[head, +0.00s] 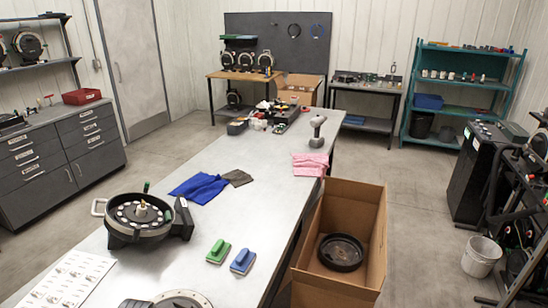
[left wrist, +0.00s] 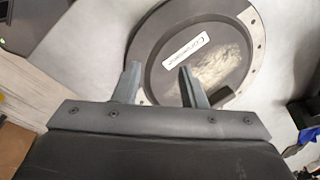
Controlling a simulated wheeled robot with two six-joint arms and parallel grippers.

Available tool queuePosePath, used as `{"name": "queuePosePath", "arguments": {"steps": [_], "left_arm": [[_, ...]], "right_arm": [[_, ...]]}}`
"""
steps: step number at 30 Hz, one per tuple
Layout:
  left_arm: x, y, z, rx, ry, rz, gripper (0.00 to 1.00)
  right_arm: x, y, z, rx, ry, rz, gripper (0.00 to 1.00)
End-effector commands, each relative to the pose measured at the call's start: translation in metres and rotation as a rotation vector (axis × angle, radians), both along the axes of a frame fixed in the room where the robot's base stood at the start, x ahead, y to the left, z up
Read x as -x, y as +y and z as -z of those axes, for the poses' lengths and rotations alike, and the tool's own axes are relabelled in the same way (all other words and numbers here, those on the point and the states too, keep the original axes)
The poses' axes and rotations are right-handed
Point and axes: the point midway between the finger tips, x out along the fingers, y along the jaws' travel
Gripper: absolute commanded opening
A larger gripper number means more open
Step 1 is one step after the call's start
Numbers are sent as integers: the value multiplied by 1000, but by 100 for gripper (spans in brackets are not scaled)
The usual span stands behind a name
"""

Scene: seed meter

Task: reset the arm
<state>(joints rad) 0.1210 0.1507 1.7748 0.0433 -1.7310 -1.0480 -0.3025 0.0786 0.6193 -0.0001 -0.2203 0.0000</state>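In the left wrist view my left gripper (left wrist: 158,66) is open, its two fingers apart with nothing held between them. Beyond the fingertips lies a round dark grey cover (left wrist: 215,45) with a white label and a worn pale patch. A pale rim with small holes shows along its right side. I cannot tell whether the fingers touch it. In the head view a round seed meter (head: 140,215) with a dark housing stands on the long table (head: 255,185). A pale disc (head: 182,299) is cut off at the bottom edge. My right gripper is in neither view.
A green brush (head: 218,251) and a blue brush (head: 243,261) lie near the table's front. Blue cloth (head: 200,187) and pink cloth (head: 310,164) lie farther back. An open cardboard box (head: 333,286) holding a black round part (head: 341,252) stands right of the table.

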Motion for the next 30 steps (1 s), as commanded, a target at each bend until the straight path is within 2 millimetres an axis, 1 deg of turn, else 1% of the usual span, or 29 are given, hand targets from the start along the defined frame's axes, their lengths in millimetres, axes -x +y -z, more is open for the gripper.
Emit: {"name": "queuePosePath", "arguments": {"steps": [1,4,6,9,12,18,25,27,30], "left_arm": [[23,2,4,14,-18,-87,38],[63,5,4,47,-67,-276,38],[90,7,1,71,-101,-407,38],[124,9,-7,106,-148,-578,38],[150,10,-16,133,-184,-711,38],[188,12,-35,179,-239,-909,38],[223,12,-57,226,-292,-1094,38],[216,13,-36,224,-283,-1094,38],[211,15,-13,221,-274,-1093,38]], "right_arm": [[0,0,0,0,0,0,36],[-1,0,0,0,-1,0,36],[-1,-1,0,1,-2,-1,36],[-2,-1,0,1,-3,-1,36],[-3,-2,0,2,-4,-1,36],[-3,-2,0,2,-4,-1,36],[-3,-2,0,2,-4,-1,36],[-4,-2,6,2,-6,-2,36],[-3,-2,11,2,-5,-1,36]]}}
